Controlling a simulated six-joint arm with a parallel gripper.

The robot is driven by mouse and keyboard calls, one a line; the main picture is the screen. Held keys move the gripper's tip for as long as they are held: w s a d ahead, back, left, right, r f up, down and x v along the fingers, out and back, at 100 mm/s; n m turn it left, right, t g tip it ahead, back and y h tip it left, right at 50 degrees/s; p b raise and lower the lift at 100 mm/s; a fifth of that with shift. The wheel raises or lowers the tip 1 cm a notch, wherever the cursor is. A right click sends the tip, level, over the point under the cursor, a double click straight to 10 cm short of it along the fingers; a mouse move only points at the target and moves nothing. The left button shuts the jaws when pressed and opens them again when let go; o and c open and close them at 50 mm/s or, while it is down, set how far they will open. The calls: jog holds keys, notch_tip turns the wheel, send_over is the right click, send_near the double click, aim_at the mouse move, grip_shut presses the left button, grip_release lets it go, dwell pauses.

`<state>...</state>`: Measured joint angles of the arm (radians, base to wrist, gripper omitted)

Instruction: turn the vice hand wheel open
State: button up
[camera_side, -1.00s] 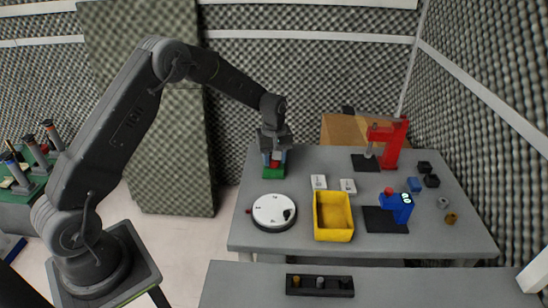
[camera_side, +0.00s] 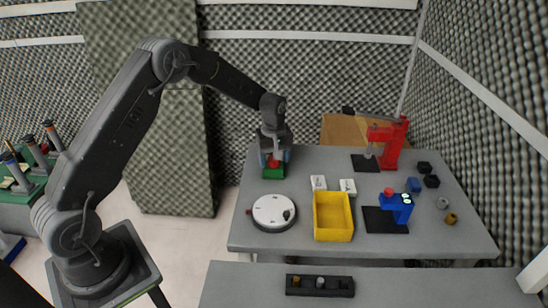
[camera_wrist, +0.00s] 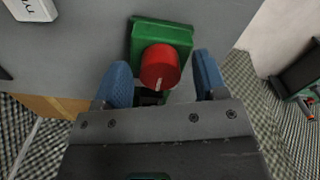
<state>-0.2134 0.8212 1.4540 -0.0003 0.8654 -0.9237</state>
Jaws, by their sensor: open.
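The vice is a small green block (camera_wrist: 177,37), at the back left of the grey table; it also shows in the side view (camera_side: 273,173). Its red round hand wheel (camera_wrist: 158,66) has a white mark on its edge. My gripper (camera_wrist: 162,80) has blue fingertips and is open, with one finger on each side of the wheel. In the wrist view a gap shows between the wheel and each finger. In the side view my gripper (camera_side: 275,157) is right over the vice and partly hides the wheel.
A white round dial (camera_side: 272,211) and a yellow bin (camera_side: 333,233) stand in front of the vice. Two white blocks (camera_side: 347,187) lie to its right. A red press (camera_side: 391,143) and a blue device (camera_side: 398,207) stand further right.

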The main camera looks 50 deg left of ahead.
notch_tip(320, 180, up, 14)
dwell(0.6)
jog(key=s+d+r+m+t, duration=0.1)
jog(key=s+d+r+m, duration=0.25)
jog(key=s, duration=0.35)
jog(key=s+d+r+m+t, duration=0.25)
jog(key=s+r, duration=0.25)
jog(key=s, duration=0.3)
jog(key=s+d+r+m+t, duration=0.1)
jog(key=s+d+r+m, duration=0.25)
jog(key=s, duration=0.35)
jog(key=s+f+m, duration=0.1)
jog(key=s, duration=0.3)
jog(key=s+d+f+m+t, duration=0.1)
jog(key=s+m, duration=0.1)
jog(key=s, duration=0.3)
jog(key=shift+d+f, duration=0.3)
jog(key=shift+f, duration=0.1)
